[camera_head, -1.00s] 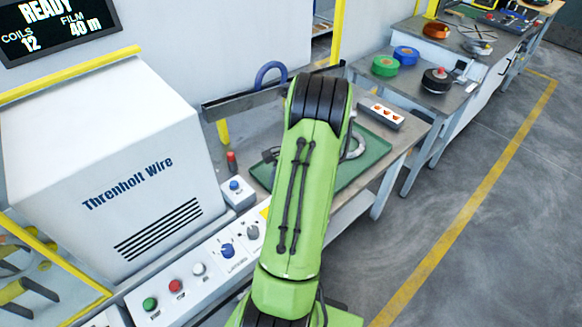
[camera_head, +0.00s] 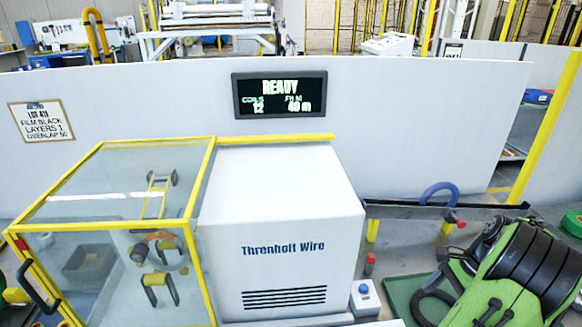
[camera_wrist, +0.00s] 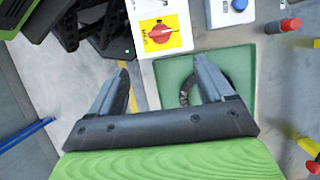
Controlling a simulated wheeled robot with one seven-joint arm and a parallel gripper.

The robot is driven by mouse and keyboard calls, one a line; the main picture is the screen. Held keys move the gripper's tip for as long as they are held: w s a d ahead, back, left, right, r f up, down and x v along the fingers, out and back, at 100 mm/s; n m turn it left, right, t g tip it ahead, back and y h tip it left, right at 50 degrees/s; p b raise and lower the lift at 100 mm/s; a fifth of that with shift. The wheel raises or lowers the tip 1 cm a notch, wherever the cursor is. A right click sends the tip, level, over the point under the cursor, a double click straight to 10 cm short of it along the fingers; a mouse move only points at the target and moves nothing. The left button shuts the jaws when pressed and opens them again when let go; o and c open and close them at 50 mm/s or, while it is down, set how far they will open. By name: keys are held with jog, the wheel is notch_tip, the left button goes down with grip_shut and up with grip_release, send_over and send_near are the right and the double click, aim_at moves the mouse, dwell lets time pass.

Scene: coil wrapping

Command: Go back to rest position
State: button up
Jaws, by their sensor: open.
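My gripper (camera_wrist: 160,80) is open in the wrist view, with its two grey fingers apart and nothing between them. Below it lies a green mat or tray (camera_wrist: 172,68), with a dark ring-shaped coil (camera_wrist: 184,92) partly hidden behind the right finger. In the head view my green arm fills the lower right corner and covers much of the green tray (camera_head: 400,290); the gripper itself does not show clearly there.
The white Threnholt Wire machine (camera_head: 285,210) and its glass guard box (camera_head: 100,200) stand at left and centre. The display (camera_head: 279,95) reads READY. A blue ring (camera_head: 438,195) stands behind.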

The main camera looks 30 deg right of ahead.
jog(key=w+a+r+n+g+h, duration=0.1)
jog(key=w+a+r+n+h, duration=0.1)
jog(key=w+a+r+n, duration=0.55)
jog(key=w+a+r+n+h, duration=0.15)
jog(key=w+a+r, duration=0.35)
jog(key=a, duration=0.5)
jog(key=s+a+r+n+t, duration=0.1)
jog(key=s+a+n+t, duration=0.1)
jog(key=s+a+n, duration=0.2)
jog(key=s+a+r+n+t, duration=0.1)
jog(key=s+a+n+t, duration=0.1)
jog(key=a+n, duration=0.8)
jog(key=s+a, duration=0.1)
jog(key=a, duration=0.5)
jog(key=shift+s+r+n+t, duration=0.15)
jog(key=shift+s+n+t, duration=0.15)
jog(key=shift+s, duration=0.05)
jog(key=shift+a, duration=0.1)
